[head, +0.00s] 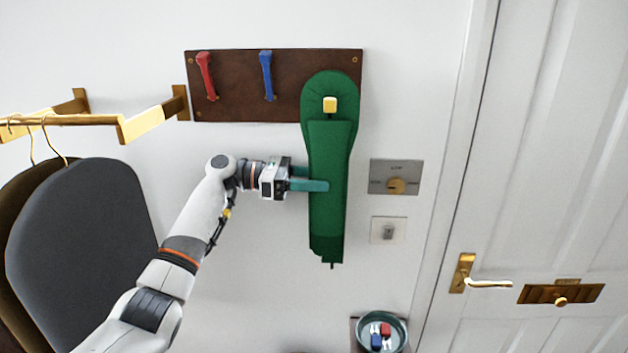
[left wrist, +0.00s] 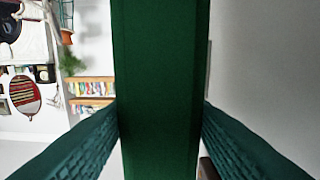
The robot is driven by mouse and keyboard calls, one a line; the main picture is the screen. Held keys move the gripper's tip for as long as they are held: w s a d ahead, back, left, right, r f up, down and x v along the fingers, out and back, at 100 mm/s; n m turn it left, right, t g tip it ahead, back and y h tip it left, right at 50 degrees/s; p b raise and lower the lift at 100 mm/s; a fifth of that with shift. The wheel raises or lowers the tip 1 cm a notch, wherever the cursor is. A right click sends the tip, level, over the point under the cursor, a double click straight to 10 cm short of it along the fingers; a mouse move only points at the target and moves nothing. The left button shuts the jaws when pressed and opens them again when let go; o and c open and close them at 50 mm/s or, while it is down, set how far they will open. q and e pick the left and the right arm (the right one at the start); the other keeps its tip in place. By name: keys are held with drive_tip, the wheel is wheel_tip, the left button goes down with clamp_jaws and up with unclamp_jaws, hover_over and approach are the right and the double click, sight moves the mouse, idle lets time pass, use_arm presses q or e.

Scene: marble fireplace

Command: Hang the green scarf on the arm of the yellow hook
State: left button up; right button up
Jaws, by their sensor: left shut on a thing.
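The green scarf (head: 328,205) hangs down the wall in front of the right end of a brown hook board (head: 232,107). Its rounded top covers most of the yellow hook (head: 330,104); only the hook's yellow tip shows, surrounded by green cloth. How the cloth sits around the hook's arm behind the tip is hidden. My left gripper (head: 317,185) is shut on the scarf about midway down, coming from the left. In the left wrist view the scarf (left wrist: 158,90) runs between both teal fingers, which touch its edges. My right gripper is not in view.
A red hook (head: 206,75) and a blue hook (head: 267,75) are left on the board. A brass rail (head: 80,120) with dark garments (head: 80,240) is at left. Wall plates (head: 396,177), a small dish (head: 380,330) and a white door (head: 555,170) are right.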

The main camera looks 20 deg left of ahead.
use_arm(q)
drive_tip(key=shift+w+a, duration=0.25)
drive_tip(key=shift+w, duration=0.75)
drive_tip(key=shift+r, duration=0.1)
drive_tip(key=shift+p, duration=0.6)
drive_tip(key=shift+f, duration=0.2)
drive_tip(key=shift+f, duration=0.55)
